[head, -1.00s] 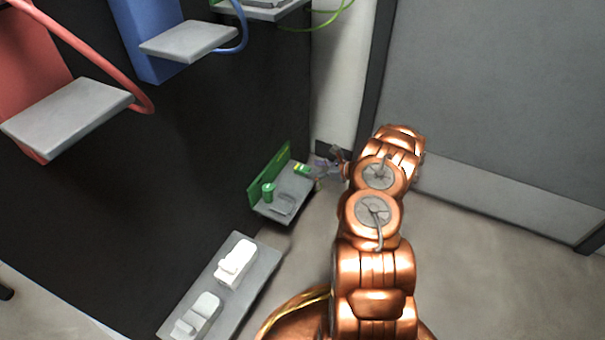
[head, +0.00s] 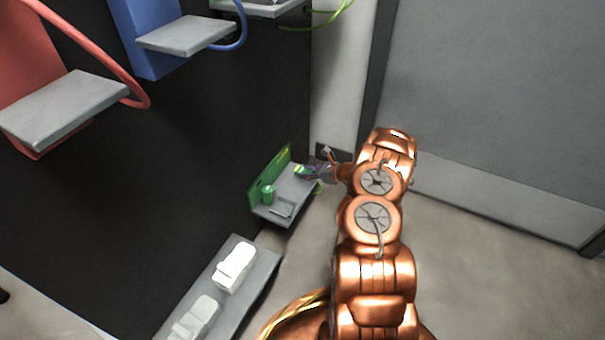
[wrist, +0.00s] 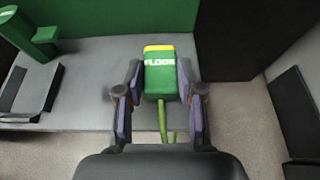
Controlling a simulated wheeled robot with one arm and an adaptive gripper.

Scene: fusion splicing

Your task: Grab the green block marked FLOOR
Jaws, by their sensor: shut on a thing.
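The green block marked FLOOR (wrist: 160,75) stands between my gripper's fingers in the wrist view. It has a yellow band at its far end and a green cable hanging from its near end. In the head view the block (head: 300,170) is small, at the far end of the small grey shelf (head: 287,212). My gripper (wrist: 158,100) is shut on the block, with a finger against each side. In the head view my gripper (head: 313,172) reaches in from the right, and its fingers are too small to make out well.
A green panel (head: 268,180) stands behind the shelf. A lower grey shelf holds white blocks (head: 236,266). Blue and red stations are at the upper left. A wall is close on the right.

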